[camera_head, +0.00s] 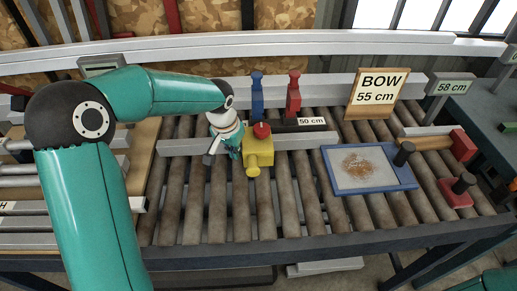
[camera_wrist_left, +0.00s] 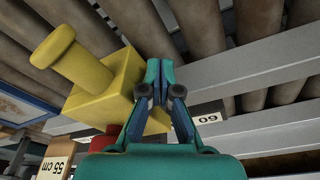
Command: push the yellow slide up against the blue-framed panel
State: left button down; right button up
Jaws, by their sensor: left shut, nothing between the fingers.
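The yellow slide (camera_head: 259,153), a block with a round knob and a red top, sits on the roller bed at a grey rail; it is large in the left wrist view (camera_wrist_left: 112,88). The blue-framed panel (camera_head: 408,176), pale with a brown grainy patch, lies to its right with a clear gap between them. Part of its blue frame shows at the left of the wrist view (camera_wrist_left: 30,113). My left gripper (camera_head: 236,152) is shut and empty at the slide's left side, its fingertips (camera_wrist_left: 160,70) close beside the block. I cannot tell whether they touch. My right gripper is out of view.
A blue post (camera_head: 257,97) and a red post (camera_head: 293,97) stand behind the slide, near a 50 cm label (camera_head: 311,121). A "BOW 55 cm" sign (camera_head: 378,93) stands behind the panel. Red clamps (camera_head: 455,192) are at the right. Rollers in front are bare.

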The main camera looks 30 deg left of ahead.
aim_at(260, 146)
pick_arm(q)
jog(key=shift+w+d, duration=0.65)
jog(key=shift+d, duration=0.4)
jog(key=shift+w+d, duration=0.65)
jog(key=shift+d, duration=0.4)
jog(key=shift+w+d, duration=0.65)
jog(key=shift+d, duration=0.4)
jog(key=shift+w+d+p, duration=0.15)
jog(key=shift+w+d, duration=0.3)
jog(key=shift+d, duration=0.3)
jog(key=shift+w+d+p, duration=0.1)
jog(key=shift+w+d, duration=0.35)
jog(key=shift+d, duration=0.25)
jog(key=shift+w+d+p, duration=0.15)
jog(key=shift+w+d, duration=0.3)
jog(key=shift+d, duration=0.3)
jog(key=shift+w+d+p, duration=0.2)
jog(key=shift+w+d, duration=0.25)
jog(key=shift+d, duration=0.3)
jog(key=shift+w+d+p, duration=0.2)
jog(key=shift+w+d, duration=0.2)
jog(key=shift+d, duration=0.3)
jog(key=shift+a, duration=0.15)
jog(key=shift+s+a+b, duration=0.35)
jog(key=shift+a, duration=0.15)
notch_tip(260, 146, up, 9)
jog(key=p, duration=0.6)
